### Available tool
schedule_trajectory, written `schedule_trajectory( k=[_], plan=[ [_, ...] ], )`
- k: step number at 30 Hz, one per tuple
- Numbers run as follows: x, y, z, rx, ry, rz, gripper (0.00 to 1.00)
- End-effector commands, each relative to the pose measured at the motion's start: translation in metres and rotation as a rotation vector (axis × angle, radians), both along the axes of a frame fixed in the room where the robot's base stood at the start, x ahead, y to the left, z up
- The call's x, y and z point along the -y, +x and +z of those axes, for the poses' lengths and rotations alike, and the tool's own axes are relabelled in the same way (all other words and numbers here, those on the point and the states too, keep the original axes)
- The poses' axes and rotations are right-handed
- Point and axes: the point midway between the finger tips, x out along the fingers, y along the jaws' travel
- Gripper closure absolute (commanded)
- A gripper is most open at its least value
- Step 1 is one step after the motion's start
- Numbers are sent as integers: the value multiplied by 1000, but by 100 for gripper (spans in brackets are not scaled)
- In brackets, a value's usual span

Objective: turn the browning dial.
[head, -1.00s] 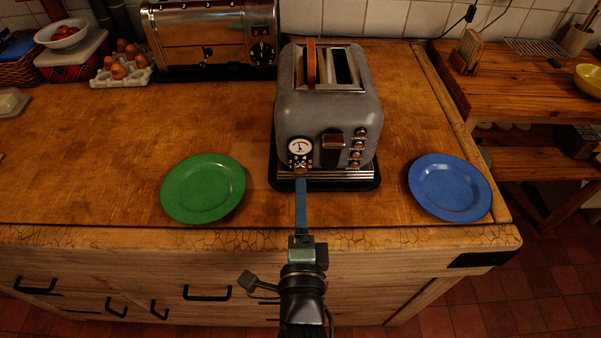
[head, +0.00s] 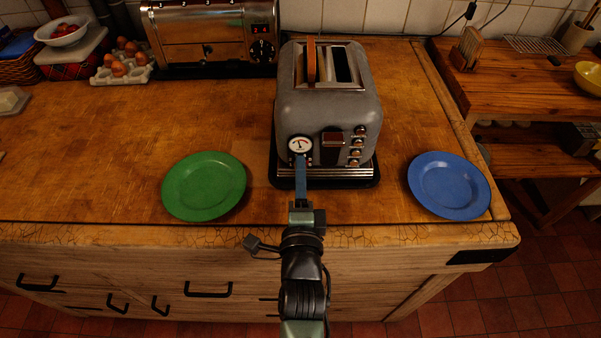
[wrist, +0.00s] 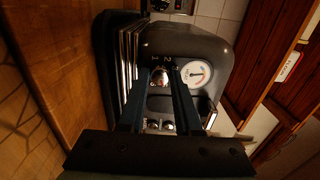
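The grey toaster (head: 330,105) stands on a dark tray on the wooden counter, with a bread slice (head: 311,62) in its left slot. Its front has a white gauge (head: 299,144), a brown lever and a column of small knobs. My gripper (head: 300,160) is at the toaster's front, hiding most of the dial in the head view. In the wrist view its blue fingers are apart, one on each side of the dial; contact is unclear.
A green plate (head: 204,186) lies left of the toaster and a blue plate (head: 449,186) lies right. A chrome toaster oven (head: 205,40) and an egg carton (head: 122,66) are at the back. The counter's left middle is clear.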

Motion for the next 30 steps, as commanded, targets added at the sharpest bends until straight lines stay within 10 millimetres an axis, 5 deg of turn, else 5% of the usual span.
schedule_trajectory(
  k=[4,17,30],
  plan=[
    [0,0,0,0,0,0,100],
    [0,0,0,0,-47,0,100],
    [0,0,-1,-1,-376,1,100]
  ],
)
